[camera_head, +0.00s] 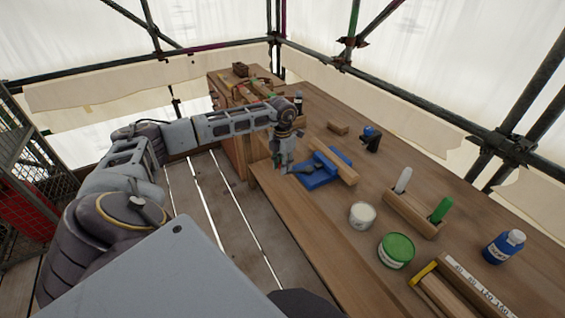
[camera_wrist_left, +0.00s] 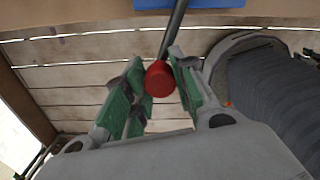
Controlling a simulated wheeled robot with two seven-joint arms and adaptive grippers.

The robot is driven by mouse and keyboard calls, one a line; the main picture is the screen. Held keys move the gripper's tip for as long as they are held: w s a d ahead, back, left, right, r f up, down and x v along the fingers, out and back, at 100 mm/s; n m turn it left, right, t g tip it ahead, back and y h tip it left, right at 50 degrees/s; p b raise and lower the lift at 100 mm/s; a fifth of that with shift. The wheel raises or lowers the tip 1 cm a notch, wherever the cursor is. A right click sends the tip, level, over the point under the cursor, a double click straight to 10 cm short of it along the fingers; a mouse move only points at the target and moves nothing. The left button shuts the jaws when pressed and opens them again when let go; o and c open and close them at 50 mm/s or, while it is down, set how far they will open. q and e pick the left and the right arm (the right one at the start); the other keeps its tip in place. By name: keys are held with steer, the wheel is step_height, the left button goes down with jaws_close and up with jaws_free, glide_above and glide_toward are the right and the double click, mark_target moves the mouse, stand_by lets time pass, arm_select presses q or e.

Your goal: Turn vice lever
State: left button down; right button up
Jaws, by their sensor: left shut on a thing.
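The blue vice (camera_head: 318,181) is fixed at the near edge of the wooden bench, with a wooden piece (camera_head: 336,167) across it. My left gripper (camera_head: 283,166) points down just left of the vice, at the bench edge. In the left wrist view, the vice lever is a dark rod (camera_wrist_left: 173,32) with a red knob (camera_wrist_left: 159,79) at its end. The rod runs up towards a blue edge of the vice (camera_wrist_left: 190,3). The left gripper (camera_wrist_left: 155,76) is shut on the lever at its red knob, between green finger pads. My right gripper is out of view.
On the bench (camera_head: 310,224) stand a white tin (camera_head: 362,215), a green-lidded tin (camera_head: 396,250), a wooden rack (camera_head: 412,214) with white and green handles, and a blue bottle (camera_head: 503,247). Plank flooring (camera_head: 217,215) lies below the arm. Scaffold poles enclose the place.

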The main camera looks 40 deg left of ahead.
arm_select(q)
steer(key=shift+w+r, duration=0.1)
steer(key=shift+r, duration=0.05)
steer(key=c, duration=1.5)
jaws_free()
steer(key=shift+o, duration=1.8)
steer(key=shift+r, duration=0.65)
step_height(320, 180, up, 10)
steer(key=shift+r, duration=0.25)
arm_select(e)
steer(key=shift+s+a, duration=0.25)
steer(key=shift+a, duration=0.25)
